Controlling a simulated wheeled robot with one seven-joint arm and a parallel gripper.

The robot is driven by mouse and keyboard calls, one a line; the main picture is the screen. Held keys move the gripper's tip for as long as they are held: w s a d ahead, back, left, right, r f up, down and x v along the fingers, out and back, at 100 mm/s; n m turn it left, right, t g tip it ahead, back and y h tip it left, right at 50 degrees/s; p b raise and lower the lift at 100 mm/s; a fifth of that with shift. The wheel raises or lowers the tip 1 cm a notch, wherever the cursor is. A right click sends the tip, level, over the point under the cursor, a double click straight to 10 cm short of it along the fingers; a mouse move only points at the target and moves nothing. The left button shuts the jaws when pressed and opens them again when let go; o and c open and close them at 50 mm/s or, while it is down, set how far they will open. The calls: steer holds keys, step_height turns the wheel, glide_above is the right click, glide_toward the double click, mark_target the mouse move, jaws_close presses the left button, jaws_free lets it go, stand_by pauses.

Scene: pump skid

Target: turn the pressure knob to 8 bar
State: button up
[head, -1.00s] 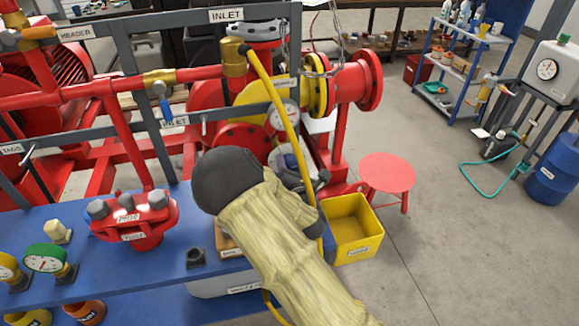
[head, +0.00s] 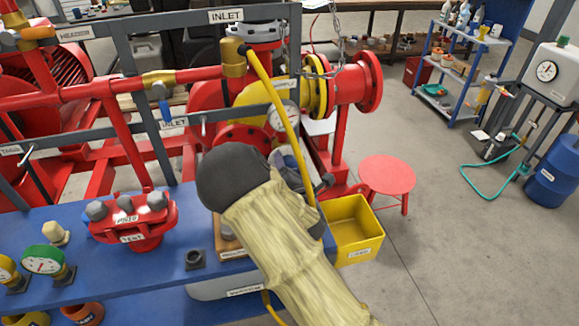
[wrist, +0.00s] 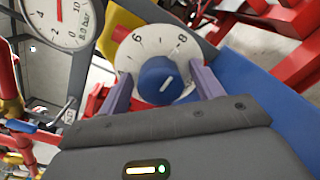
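In the wrist view, the blue pressure knob (wrist: 160,80) sits on a round white dial plate (wrist: 150,45) with numbers that look like 6 and 8. In the head view, my forearm and wrist hide the knob and fingers. A gauge (head: 283,115) shows behind them.
A yellow hose (head: 279,115) runs down close beside my wrist. The blue bench (head: 150,268) carries a red valve block (head: 132,222) and a green gauge (head: 43,260). A yellow bin (head: 356,230) and red stool (head: 387,175) stand right; floor beyond is open.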

steer(key=shift+s, duration=0.1)
steer(key=p+v, duration=0.2)
steer(key=v, duration=0.6)
steer(key=shift+s+r, duration=0.25)
steer(key=shift+s, duration=0.1)
steer(key=p, duration=0.3)
steer(key=shift+s+p, duration=0.3)
steer(key=shift+p, duration=0.05)
steer(key=p+v, duration=0.8)
steer(key=p, duration=0.1)
steer(key=shift+d+f, duration=0.15)
steer(key=shift+f, duration=0.1)
steer(key=shift+w, duration=0.1)
